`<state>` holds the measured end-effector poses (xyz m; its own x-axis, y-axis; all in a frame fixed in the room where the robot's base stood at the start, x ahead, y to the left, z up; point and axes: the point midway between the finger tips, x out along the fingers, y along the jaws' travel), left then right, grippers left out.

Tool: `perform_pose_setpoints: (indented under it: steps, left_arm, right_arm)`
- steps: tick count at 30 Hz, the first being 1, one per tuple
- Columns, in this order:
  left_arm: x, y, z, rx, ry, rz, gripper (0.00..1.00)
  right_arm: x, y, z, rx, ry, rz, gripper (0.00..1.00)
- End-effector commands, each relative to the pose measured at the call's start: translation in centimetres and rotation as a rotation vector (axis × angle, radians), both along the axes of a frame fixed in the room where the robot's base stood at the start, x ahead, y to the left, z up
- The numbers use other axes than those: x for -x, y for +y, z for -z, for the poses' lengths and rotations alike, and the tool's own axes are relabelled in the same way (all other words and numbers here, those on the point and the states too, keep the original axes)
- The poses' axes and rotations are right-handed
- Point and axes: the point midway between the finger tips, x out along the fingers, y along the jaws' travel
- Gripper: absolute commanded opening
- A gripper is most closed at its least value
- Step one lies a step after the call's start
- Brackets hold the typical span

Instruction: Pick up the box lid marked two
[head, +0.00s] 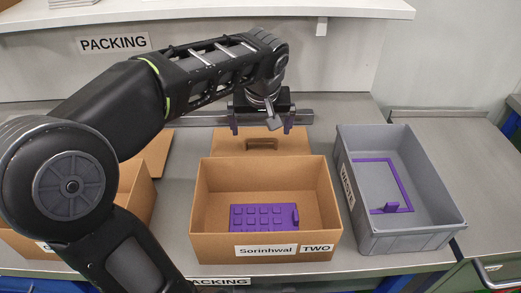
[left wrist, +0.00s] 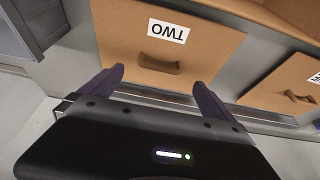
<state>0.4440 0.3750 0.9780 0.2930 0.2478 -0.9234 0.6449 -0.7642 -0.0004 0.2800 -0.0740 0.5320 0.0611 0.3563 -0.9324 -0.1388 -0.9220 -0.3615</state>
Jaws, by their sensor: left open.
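The brown cardboard lid marked TWO (left wrist: 205,45) shows in the left wrist view, with its label upside down and a raised brown handle (left wrist: 160,64). In the head view the lid (head: 225,142) lies behind the open box marked TWO (head: 212,215), which hides its front part. My left gripper (head: 260,130) is open and empty above the lid's far part. In the left wrist view the handle lies just beyond and between the purple fingertips (left wrist: 158,77), apart from them. My right gripper is not in view.
The box holds a purple studded tray (head: 264,218). A grey waste bin (head: 430,238) with a purple frame stands at the right. Another brown box (head: 135,195) stands at the left, partly behind my arm. A second lid (left wrist: 275,90) lies beside the first. A shelf (head: 220,12) overhangs the back.

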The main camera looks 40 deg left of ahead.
Motion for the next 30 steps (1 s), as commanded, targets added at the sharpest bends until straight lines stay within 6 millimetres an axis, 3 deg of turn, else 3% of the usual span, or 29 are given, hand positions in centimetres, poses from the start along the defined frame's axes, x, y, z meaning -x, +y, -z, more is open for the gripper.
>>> perform_pose_setpoints:
  steps: [4, 15, 24, 30]
  left_arm:
    - [-0.4, 0.4, 1.5, 0.001, 0.003, 0.000, 1.00]
    - [-0.5, 0.4, 1.9, 0.001, 0.002, 0.001, 1.00]
    - [-1.6, 1.3, 5.7, 0.003, 0.003, 0.000, 1.00]
    - [-1.9, 1.5, 6.4, 0.001, 0.000, 0.001, 1.00]
  right_arm:
    - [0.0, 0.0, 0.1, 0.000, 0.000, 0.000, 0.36]
    - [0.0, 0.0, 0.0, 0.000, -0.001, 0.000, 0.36]
    - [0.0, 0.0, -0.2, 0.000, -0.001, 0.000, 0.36]
    - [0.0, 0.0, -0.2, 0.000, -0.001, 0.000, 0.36]
